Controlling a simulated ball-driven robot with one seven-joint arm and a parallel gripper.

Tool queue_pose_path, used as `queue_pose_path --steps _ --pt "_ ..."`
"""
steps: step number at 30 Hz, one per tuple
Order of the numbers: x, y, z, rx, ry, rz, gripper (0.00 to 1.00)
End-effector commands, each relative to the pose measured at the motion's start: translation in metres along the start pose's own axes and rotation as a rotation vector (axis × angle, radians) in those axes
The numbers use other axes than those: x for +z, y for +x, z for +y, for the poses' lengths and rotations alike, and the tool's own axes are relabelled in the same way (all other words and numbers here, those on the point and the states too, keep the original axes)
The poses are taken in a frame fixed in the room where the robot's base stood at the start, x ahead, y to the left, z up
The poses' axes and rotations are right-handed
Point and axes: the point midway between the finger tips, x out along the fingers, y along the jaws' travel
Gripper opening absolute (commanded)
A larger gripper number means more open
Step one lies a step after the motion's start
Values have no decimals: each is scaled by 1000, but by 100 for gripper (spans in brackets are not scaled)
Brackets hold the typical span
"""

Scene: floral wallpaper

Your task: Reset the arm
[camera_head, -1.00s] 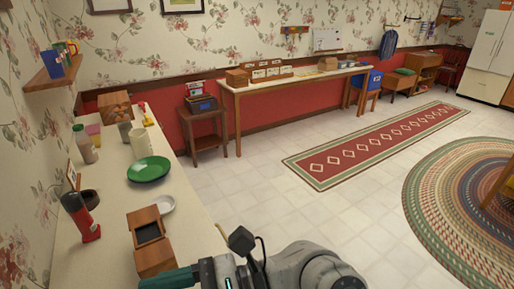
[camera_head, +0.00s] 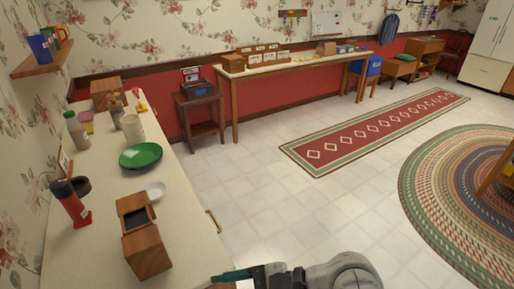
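My gripper (camera_head: 232,276) shows at the bottom edge of the head view, as a teal finger part pointing left from my grey and white arm. It is right of the wooden box on the counter, near the counter's front edge. Only a sliver of it is in frame, so its opening is hidden. I see nothing held in the visible part.
The counter (camera_head: 90,245) on the left carries an open wooden box (camera_head: 146,252), a red and black flashlight (camera_head: 72,205), a green plate (camera_head: 141,156), a white dish (camera_head: 155,190), a white mug (camera_head: 132,128) and bottles. Open tiled floor (camera_head: 255,200) lies to the right.

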Motion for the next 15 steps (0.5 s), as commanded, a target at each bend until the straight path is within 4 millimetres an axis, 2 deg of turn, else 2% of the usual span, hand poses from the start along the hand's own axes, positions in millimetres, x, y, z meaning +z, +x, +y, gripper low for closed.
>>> queue_pose_path --steps 1,5,9,12,15 --pt "-20 -9 9 -7 -46 64 67" --pt "-79 -38 39 14 -226 274 67" --pt "-135 -81 84 125 -437 504 67" --pt "-165 -114 121 255 -571 639 67" --pt "-186 -146 161 422 -693 741 67"
